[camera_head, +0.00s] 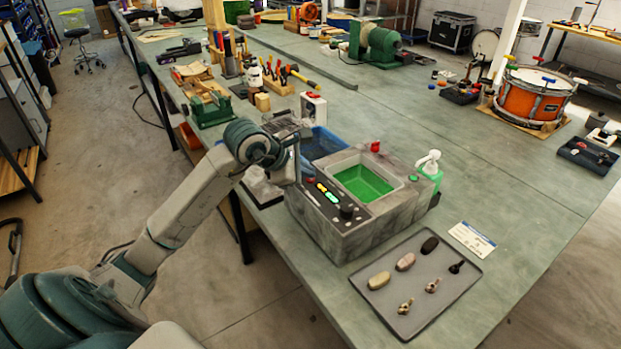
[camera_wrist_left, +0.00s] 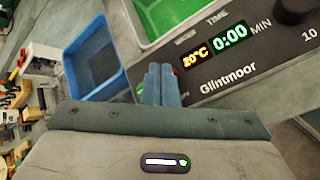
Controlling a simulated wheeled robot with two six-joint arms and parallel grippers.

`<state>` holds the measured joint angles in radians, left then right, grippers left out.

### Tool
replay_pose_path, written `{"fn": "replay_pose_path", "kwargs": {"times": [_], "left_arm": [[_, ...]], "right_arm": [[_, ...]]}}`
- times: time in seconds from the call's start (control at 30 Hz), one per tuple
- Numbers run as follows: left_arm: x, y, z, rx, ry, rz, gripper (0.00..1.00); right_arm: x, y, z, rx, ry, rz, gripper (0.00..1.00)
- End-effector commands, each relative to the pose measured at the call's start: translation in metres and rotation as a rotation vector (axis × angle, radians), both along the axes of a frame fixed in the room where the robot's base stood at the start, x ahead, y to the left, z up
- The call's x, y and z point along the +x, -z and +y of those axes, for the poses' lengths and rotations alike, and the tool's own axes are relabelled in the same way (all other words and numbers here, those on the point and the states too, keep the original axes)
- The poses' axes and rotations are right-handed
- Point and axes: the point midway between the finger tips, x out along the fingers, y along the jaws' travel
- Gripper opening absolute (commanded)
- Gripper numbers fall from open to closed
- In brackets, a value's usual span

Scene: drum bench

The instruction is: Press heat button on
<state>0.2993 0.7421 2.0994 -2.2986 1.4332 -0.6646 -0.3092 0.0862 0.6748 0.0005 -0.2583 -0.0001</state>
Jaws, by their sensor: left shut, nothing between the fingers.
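The grey cleaner (camera_head: 375,232) stands on the bench, its open basin showing green inside. Its dark control panel (camera_head: 313,205) faces my left arm. In the left wrist view the panel (camera_wrist_left: 262,62) bears the name Glintmoor and a lit display (camera_wrist_left: 214,45) reading 20°C and 0:00 MIN. My left gripper (camera_head: 298,181) is shut and empty at the panel's far end. The heat button is not clearly readable; the fingers cover part of that area. Contact cannot be told.
A blue bin (camera_head: 322,143) stands beside the cleaner, close to my left gripper. A grey tray (camera_head: 440,291) with several small items lies in front. A soap bottle (camera_head: 430,165) stands at the cleaner's far right. Tools crowd the bench behind.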

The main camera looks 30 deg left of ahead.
Motion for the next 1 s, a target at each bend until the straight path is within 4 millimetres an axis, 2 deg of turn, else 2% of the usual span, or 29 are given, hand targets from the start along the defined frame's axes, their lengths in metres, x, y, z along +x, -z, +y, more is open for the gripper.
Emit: {"fn": "replay_pose_path", "kwargs": {"times": [0.43, 0.73, 1.0], "left_arm": [[0.000, 0.002, 0.000, 0.000, 0.000, 0.000, 0.00], [0.000, -0.009, 0.000, 0.000, -0.001, -0.001, 0.00], [0.000, -0.009, 0.000, 0.000, 0.000, 0.000, 0.00]], "right_arm": [[0.000, 0.004, 0.004, 0.004, 0.002, 0.001, 0.00], [0.000, 0.001, 0.004, 0.004, 0.002, 0.001, 0.00], [0.000, 0.002, 0.004, 0.005, 0.002, 0.001, 0.00]]}}
